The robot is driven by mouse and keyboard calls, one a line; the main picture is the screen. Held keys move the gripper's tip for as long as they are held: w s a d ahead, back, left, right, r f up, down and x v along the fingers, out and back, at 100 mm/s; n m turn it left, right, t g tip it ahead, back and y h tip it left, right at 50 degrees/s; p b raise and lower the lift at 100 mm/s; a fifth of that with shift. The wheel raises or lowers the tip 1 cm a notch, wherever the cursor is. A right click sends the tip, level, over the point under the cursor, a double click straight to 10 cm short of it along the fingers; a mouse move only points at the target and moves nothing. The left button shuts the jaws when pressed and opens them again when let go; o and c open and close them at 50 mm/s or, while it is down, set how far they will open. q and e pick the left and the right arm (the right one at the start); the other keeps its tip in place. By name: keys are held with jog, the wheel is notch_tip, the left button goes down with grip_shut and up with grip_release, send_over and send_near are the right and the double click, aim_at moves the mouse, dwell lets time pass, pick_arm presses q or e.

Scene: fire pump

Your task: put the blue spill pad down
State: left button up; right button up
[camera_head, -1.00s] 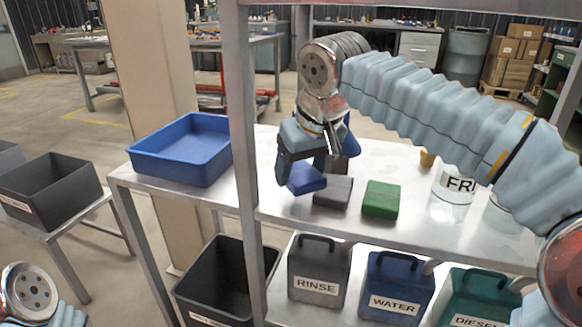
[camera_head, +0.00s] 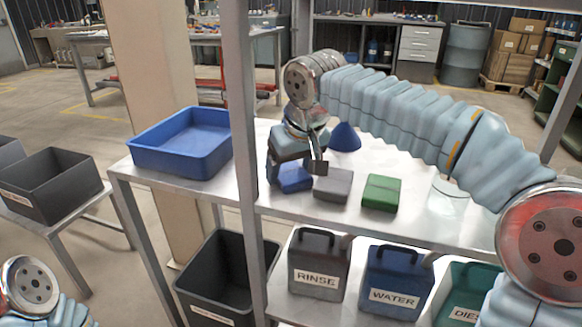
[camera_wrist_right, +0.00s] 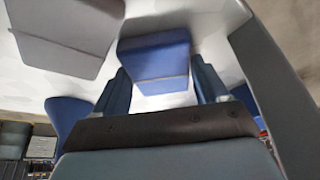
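The blue spill pad (camera_head: 294,179) is low at the metal shelf top (camera_head: 300,212), left of the grey pad (camera_head: 333,185). It looks level; whether its underside touches the shelf is hard to tell. My right gripper (camera_head: 296,165) is above and behind it, pointing down. In the right wrist view the blue pad (camera_wrist_right: 155,57) sits between the two fingers (camera_wrist_right: 160,85), which appear close against its sides. The grey pad also shows there (camera_wrist_right: 70,35). My left gripper is out of view; only part of my left arm shows at lower left.
A green pad (camera_head: 381,193) lies right of the grey one. A blue cone-shaped item (camera_head: 344,138) stands behind. A blue tray (camera_head: 182,150) is beyond the upright post (camera_head: 243,130). Labelled cans, including RINSE (camera_head: 318,270) and WATER (camera_head: 394,285), stand below.

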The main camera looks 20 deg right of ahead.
aim_at(295, 177)
jog(key=shift+o, duration=1.3)
jog(key=shift+r, duration=0.25)
jog(key=p+v, duration=0.1)
jog(key=v, duration=0.3)
jog(key=shift+r, duration=0.35)
jog(key=s+d+b, duration=0.2)
jog(key=s, duration=1)
jog(key=shift+d, duration=0.2)
